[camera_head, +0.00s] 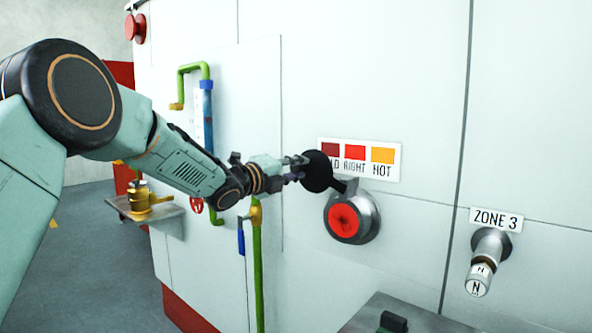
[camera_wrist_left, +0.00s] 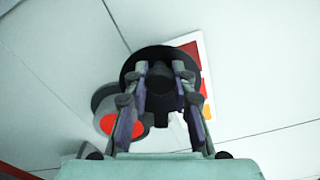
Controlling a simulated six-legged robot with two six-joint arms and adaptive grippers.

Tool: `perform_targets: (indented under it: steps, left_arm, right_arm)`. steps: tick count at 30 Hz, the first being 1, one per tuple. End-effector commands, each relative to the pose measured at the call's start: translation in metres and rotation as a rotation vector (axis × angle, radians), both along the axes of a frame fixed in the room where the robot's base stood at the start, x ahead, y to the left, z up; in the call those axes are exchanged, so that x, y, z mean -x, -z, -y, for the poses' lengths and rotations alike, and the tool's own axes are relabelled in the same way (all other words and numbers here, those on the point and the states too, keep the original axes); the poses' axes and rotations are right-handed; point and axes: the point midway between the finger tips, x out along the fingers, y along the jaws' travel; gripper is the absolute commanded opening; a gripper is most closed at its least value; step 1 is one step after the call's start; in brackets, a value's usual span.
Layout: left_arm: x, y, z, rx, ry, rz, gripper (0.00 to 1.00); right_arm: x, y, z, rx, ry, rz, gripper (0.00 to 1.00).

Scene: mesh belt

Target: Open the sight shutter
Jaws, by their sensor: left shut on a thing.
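The sight shutter is a round black disc (camera_head: 316,171) on a short dark arm. It stands up and to the left of the round sight port (camera_head: 345,222), whose red glass is uncovered within a grey metal rim. My left gripper (camera_head: 297,168) reaches in from the left and is shut on the shutter. In the left wrist view, the fingers (camera_wrist_left: 163,82) close around the stub at the middle of the black disc (camera_wrist_left: 160,54), and the red glass (camera_wrist_left: 122,127) shows partly behind them. My right gripper is not in view.
A COLD RIGHT HOT colour plate (camera_head: 383,156) sits above the port, partly covered by the shutter. A ZONE 3 knob (camera_head: 482,265) juts out at right. Green and blue pipework (camera_head: 207,120) and a small shelf (camera_head: 160,213) stand left, near my arm.

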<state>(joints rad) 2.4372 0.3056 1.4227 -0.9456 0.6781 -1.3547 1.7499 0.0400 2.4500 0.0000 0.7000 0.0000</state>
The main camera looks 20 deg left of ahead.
Motion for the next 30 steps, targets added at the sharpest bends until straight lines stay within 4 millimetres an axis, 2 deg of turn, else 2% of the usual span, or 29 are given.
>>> perform_targets:
  steps: [1, 2, 10, 22, 30]
  left_arm:
    - [0.000, -0.002, 0.000, 0.001, 0.000, 0.003, 0.00]
    - [0.000, -0.002, 0.000, 0.001, 0.000, 0.003, 0.25]
    - [0.000, -0.001, 0.000, 0.001, 0.000, 0.001, 0.48]
    - [0.006, 0.000, -0.003, 0.004, -0.001, -0.001, 0.48]
    - [0.043, -0.001, -0.016, 0.008, -0.001, 0.000, 0.48]
  right_arm:
    - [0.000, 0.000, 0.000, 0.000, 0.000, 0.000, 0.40]
    - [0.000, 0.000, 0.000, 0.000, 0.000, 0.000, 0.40]
    - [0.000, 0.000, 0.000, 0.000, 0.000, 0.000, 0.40]
    - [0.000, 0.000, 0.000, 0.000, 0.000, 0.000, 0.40]
    - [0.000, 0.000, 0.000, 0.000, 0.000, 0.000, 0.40]
